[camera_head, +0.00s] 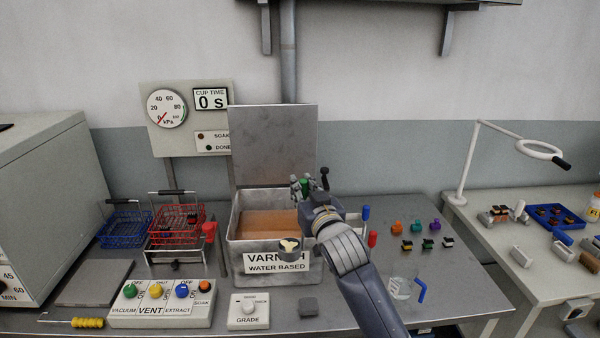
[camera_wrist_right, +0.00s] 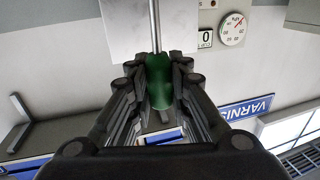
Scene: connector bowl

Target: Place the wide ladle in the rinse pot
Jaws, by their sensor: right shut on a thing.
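My right gripper (camera_head: 309,187) is over the open metal tank (camera_head: 236,245) and shut on a green handle (camera_head: 305,182). In the right wrist view the fingers (camera_wrist_right: 159,88) close on both sides of the green handle (camera_wrist_right: 159,75), and a thin metal shaft (camera_wrist_right: 154,25) runs out from it. The shaft's far end is out of that view, so I cannot tell whether this is the wide ladle. I cannot make out a rinse pot for certain. My left gripper is not in view.
The tank holds orange-brown liquid (camera_head: 265,222); its raised lid (camera_head: 273,145) stands behind. A red basket (camera_head: 180,222) and blue basket (camera_head: 125,225) stand left. A control box (camera_head: 160,317) is in front. Several small coloured parts (camera_head: 408,244) lie right.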

